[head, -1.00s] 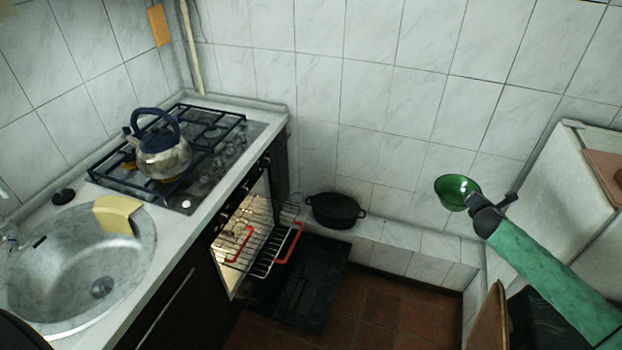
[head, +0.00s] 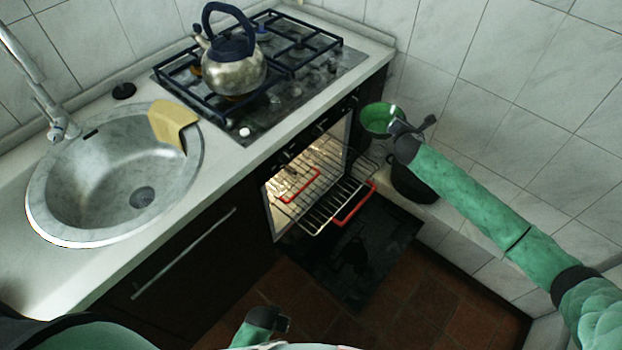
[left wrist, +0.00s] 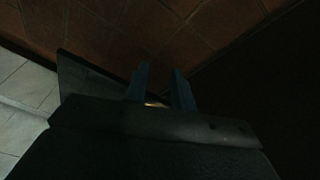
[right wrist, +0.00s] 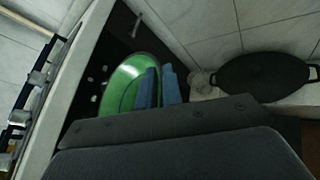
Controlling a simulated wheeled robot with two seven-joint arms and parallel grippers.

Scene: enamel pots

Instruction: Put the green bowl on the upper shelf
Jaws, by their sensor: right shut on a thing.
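The green bowl (head: 378,119) is held in the air by my right gripper (head: 398,126), beside the right end of the counter and above the open oven's right side. In the right wrist view the bowl (right wrist: 122,88) is tilted, with its rim between the blue fingers (right wrist: 158,80). The oven is open and lit, with wire shelves. One shelf with a red handle (head: 357,204) is pulled out; another red handle (head: 302,186) shows farther in. My left gripper (head: 283,324) is low over the floor, and its fingers (left wrist: 158,82) are apart and empty.
A kettle (head: 233,72) stands on the stove (head: 290,105). A sink (head: 60,205) with a yellow cloth-like piece (head: 172,122) on its rim is at left. A black pot (head: 412,182) sits on the ledge behind my right arm. The lowered oven door (head: 370,262) covers some floor.

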